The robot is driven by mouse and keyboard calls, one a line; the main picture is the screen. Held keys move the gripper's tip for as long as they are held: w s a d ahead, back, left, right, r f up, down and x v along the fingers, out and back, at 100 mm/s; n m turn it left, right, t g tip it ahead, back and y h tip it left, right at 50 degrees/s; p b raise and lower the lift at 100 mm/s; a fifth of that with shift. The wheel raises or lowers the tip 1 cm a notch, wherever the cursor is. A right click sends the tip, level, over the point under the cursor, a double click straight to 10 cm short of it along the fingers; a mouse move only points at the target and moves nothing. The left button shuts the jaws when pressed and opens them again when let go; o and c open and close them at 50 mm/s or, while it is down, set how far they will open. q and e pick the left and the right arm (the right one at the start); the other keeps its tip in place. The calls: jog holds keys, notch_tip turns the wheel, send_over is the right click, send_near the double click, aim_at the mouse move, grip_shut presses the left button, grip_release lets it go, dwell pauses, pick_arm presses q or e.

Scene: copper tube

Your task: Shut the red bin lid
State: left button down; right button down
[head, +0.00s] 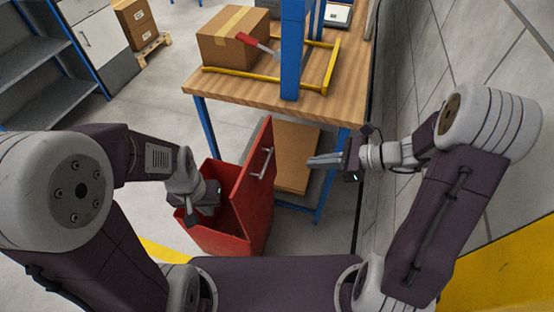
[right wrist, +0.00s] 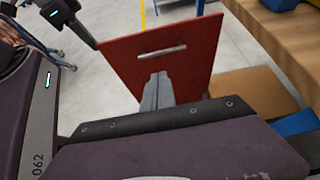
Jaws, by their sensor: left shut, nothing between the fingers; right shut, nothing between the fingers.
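The red bin (head: 220,236) stands open on the floor in front of me. Its red lid (head: 256,190) is raised, standing nearly upright along the bin's right side, with a pale bar handle (head: 262,163) on its right-hand face. The lid (right wrist: 165,62) also shows in the right wrist view with its handle (right wrist: 162,52). My left gripper (head: 192,218) is over the open bin, left of the lid; its fingers are partly hidden. My right gripper (head: 312,161) is shut and empty, right of the lid and pointing towards it. In the head view a gap shows between them.
A wooden workbench (head: 330,103) with blue legs stands beyond the bin, carrying a cardboard box (head: 232,36), a yellow frame (head: 262,86) and a red-handled tool (head: 250,41). Flat cardboard (head: 295,150) lies on its lower shelf. A wall (head: 420,60) is at the right. Open floor (head: 150,85) lies left.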

jog(key=b+x, duration=0.1)
jog(key=x, duration=1.1)
jog(key=shift+w+a+r+b, duration=0.2)
jog(key=shift+w+a+b, duration=0.1)
jog(key=shift+a, duration=0.2)
